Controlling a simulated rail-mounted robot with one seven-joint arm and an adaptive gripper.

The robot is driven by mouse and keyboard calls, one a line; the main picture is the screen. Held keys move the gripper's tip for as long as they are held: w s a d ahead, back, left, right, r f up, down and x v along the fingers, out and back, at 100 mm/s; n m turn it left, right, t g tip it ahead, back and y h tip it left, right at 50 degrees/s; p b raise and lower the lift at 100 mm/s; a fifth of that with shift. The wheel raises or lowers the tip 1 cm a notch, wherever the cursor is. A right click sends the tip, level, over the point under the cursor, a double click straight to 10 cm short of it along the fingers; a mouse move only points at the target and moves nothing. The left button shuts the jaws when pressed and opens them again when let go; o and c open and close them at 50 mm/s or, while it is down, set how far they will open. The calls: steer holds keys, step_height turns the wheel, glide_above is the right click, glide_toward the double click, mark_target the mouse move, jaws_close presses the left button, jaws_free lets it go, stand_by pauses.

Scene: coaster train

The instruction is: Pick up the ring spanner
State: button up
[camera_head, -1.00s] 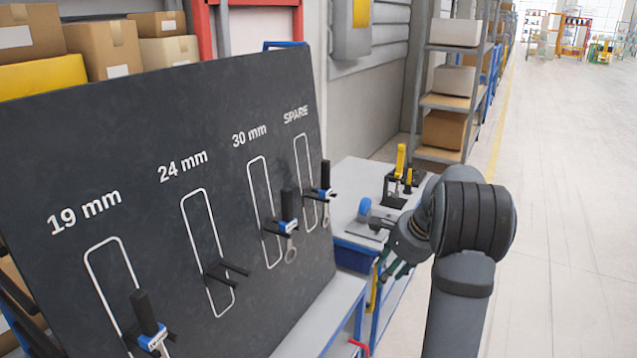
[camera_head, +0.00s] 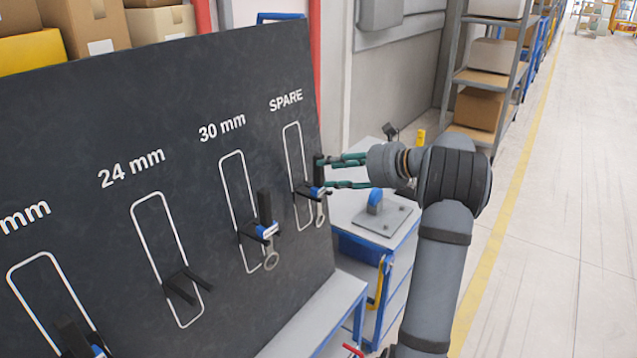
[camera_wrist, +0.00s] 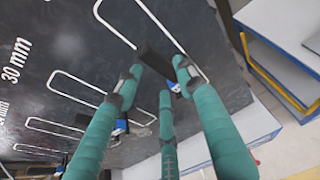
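A ring spanner (camera_head: 319,170) with a black handle, a blue band and a metal ring at its lower end hangs upright on pegs under the SPARE label. My gripper (camera_head: 328,172) is at its handle, with teal fingers spread above and below the blue band's level. In the wrist view, the black handle (camera_wrist: 153,58) lies between the open fingertips (camera_wrist: 157,76); whether they touch it I cannot tell. A similar spanner (camera_head: 265,208) hangs under 30 mm. Another (camera_head: 73,336) hangs in the leftmost outline, its lower part cut off. The 24 mm pegs (camera_head: 187,284) are empty.
The dark tool board (camera_head: 120,110) fills the left side. A grey-topped bench (camera_head: 345,205) with a blue fixture (camera_head: 375,200) stands behind my gripper. A ledge (camera_head: 310,325) runs below the board. Open floor (camera_head: 560,230) lies right.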

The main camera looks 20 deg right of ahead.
mark_target(321, 170)
steer(key=shift+w+a+p, duration=0.4)
steer(key=shift+a+p, duration=0.05)
steer(key=p+x, duration=0.2)
steer(key=x, duration=0.2)
steer(key=shift+w+f, duration=0.2)
steer(key=shift+w, duration=0.1)
steer(key=shift+s+r, duration=0.1)
steer(key=shift+s, duration=0.1)
steer(key=shift+w, duration=0.15)
steer(key=c, duration=0.4)
jaws_close()
